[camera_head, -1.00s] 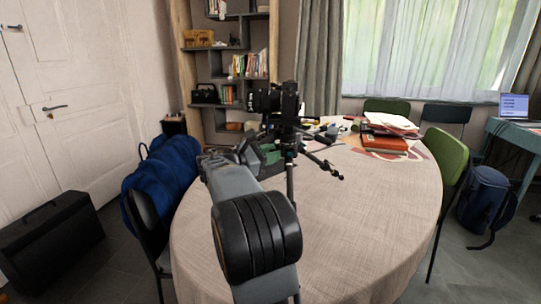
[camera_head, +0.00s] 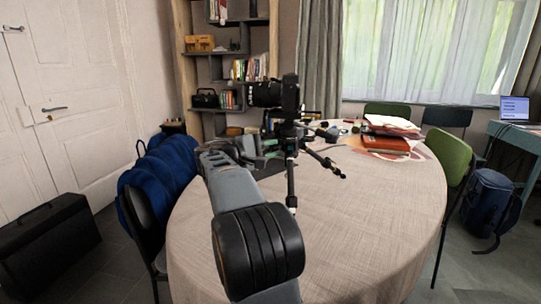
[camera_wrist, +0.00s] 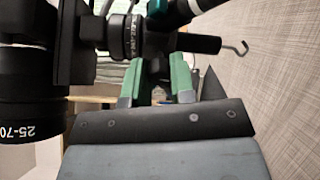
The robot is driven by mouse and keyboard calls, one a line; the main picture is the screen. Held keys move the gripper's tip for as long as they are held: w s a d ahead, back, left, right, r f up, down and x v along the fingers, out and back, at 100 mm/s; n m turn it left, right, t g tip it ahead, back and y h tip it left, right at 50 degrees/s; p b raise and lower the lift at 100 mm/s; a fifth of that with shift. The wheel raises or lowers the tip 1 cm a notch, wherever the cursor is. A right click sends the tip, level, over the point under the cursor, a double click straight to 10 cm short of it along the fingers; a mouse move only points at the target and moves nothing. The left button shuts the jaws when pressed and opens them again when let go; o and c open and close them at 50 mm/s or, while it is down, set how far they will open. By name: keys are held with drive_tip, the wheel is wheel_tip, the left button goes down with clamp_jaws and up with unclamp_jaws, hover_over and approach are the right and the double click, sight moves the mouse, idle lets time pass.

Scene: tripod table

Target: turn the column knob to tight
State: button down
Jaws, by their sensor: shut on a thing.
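The tripod (camera_head: 291,178) stands on the round table with a black camera (camera_head: 290,95) on top, its lens pointing left. My gripper (camera_head: 270,146) reaches the tripod just below the camera from the left. In the wrist view, the column lies sideways across the top, with the camera lens (camera_wrist: 28,100) at left and a hook (camera_wrist: 236,48) at right. My green fingers (camera_wrist: 157,72) are shut at the column, around the place of the column knob. The fingers and the dark collar largely hide the knob, so its setting cannot be read.
The tablecloth (camera_head: 350,215) is bare in front and to the right of the tripod. Red books (camera_head: 385,144) and papers lie at the back right. A blue-draped chair (camera_head: 160,180) stands left of the table and a green chair (camera_head: 449,155) right.

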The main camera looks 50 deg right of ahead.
drive_tip(key=m+b, duration=0.3)
drive_tip(key=m, duration=0.2)
drive_tip(key=shift+m, duration=0.4)
idle(0.4)
drive_tip(key=c, duration=1)
unclamp_jaws()
drive_tip(key=shift+o, duration=0.2)
drive_tip(key=shift+a, duration=0.1)
drive_tip(key=p+v, duration=0.3)
drive_tip(key=v, duration=1)
drive_tip(key=shift+a, duration=0.3)
drive_tip(key=shift+w, duration=0.1)
